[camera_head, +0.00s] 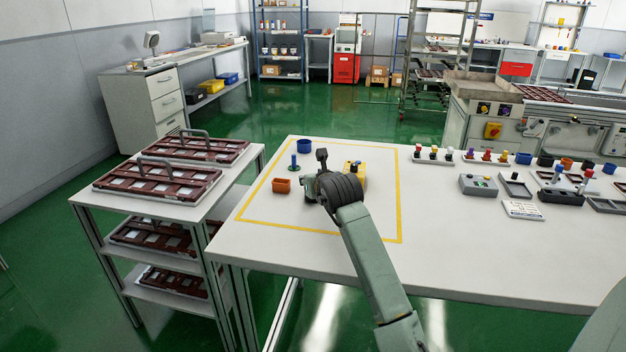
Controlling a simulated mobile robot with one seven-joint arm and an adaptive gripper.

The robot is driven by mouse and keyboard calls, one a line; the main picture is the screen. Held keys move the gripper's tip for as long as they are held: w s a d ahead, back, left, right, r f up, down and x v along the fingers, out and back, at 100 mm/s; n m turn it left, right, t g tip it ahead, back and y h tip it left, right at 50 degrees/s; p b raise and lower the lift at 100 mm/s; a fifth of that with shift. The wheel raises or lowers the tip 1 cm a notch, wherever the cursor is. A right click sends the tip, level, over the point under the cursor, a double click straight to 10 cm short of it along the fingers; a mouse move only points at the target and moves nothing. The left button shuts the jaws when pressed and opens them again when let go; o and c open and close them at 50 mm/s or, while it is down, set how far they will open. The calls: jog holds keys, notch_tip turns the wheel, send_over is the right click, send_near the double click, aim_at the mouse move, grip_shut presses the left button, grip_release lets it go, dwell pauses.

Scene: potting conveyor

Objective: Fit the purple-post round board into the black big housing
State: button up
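A small round green board with an upright blue-looking post (293,164) stands inside the yellow outline on the table. I cannot tell whether the post is purple. Small posts in the row at the right look partly purple (470,153), but their board shapes are too small to tell. A black round housing (545,160) stands at the far right of the table. My gripper (313,182) is low over the outlined area, between an orange housing and a yellow part. My own arm hides what is under it, and its fingers are too small to read.
The orange housing (282,185), a blue round housing (304,146) and the yellow part (357,168) share the outlined area. Grey boxes (478,185), a black box (561,198) and a label plate (523,210) crowd the right. The front table (300,248) is clear.

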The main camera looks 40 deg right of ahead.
jog(key=shift+r, duration=0.15)
dwell(0.4)
notch_tip(320, 180, up, 7)
jog(key=p, duration=0.2)
jog(key=shift+p, duration=0.4)
